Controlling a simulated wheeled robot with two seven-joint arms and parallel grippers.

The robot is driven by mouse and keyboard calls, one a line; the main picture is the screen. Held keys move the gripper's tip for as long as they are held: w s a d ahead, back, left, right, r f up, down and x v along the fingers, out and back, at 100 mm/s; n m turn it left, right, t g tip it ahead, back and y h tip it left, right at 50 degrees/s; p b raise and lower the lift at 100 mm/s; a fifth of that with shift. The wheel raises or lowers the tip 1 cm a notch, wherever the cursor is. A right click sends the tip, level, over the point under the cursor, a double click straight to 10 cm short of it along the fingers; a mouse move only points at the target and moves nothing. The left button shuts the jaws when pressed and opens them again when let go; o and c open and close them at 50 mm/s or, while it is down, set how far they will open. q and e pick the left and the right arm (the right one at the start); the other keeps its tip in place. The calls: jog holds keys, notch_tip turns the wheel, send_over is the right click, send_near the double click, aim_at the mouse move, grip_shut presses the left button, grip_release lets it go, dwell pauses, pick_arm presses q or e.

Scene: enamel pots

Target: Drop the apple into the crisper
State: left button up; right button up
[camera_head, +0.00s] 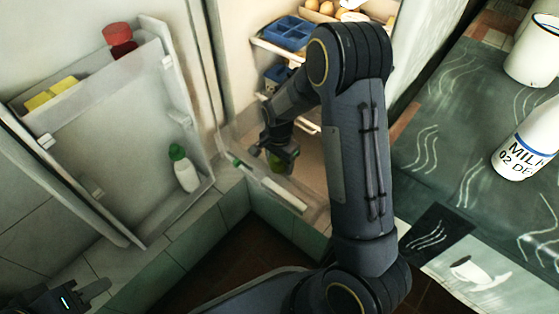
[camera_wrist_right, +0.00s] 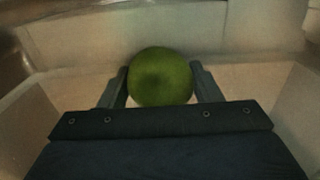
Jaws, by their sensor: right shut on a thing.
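The green apple (camera_wrist_right: 160,77) is between the two fingers of my right gripper (camera_wrist_right: 161,88), which is shut on it. In the right wrist view the drawer's pale walls (camera_wrist_right: 285,97) surround the apple. My left gripper (camera_head: 90,292) is at the lower left, partly cut off, empty.
Blue containers (camera_head: 288,33) and eggs stand on shelves above. A counter at right bears a milk bottle (camera_head: 528,145) and a white enamel pot (camera_head: 533,52).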

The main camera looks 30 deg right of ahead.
jog(key=shift+f, duration=0.35)
jog(key=o, duration=1)
jog(key=shift+o, duration=0.2)
jog(key=shift+r, duration=0.15)
notch_tip(320, 180, up, 13)
jog(key=p, duration=0.5)
